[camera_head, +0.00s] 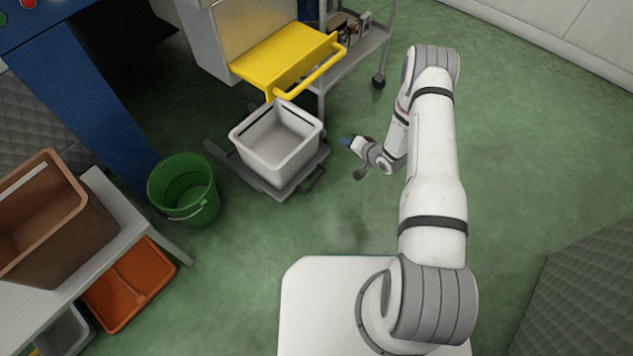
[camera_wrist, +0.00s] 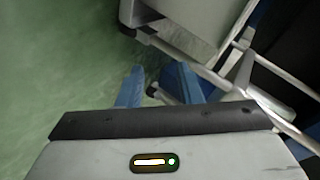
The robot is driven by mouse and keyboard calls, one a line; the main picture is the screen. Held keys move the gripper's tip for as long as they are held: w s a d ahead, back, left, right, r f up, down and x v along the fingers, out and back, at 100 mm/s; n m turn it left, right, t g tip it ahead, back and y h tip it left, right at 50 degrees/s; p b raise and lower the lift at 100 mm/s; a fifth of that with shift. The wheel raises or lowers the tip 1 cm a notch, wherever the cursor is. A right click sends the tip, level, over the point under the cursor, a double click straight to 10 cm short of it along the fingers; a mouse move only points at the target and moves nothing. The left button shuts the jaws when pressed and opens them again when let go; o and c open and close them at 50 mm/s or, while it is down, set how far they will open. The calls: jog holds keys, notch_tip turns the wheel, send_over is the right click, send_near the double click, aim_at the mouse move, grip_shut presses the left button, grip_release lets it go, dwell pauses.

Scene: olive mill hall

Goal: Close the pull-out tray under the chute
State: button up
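I cannot tell for sure which is the chute. My gripper (camera_head: 345,141) is right of the white bin, apart from it and the handles. In the wrist view its blue fingers (camera_wrist: 158,85) are apart with nothing between them. Grey and white framework beyond them is hard to identify.
A green bucket (camera_head: 183,188) stands left of the bin. A wheeled grey cart (camera_head: 357,58) is behind on the right. Green floor is open at right.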

aim_at(317, 180)
jog(key=s+a+f+m+y+b, duration=0.1)
jog(key=s+a+f+m+y, duration=0.3)
jog(key=s+f, duration=0.75)
jog(key=shift+n+t+y, duration=0.4)
jog(key=shift+n, duration=0.1)
jog(key=b+x, duration=0.1)
jog(key=x, duration=0.3)
jog(key=b+x, duration=0.2)
jog(key=x, duration=0.2)
jog(key=shift+a, duration=0.5)
jog(key=shift+s, duration=0.1)
grip_shut()
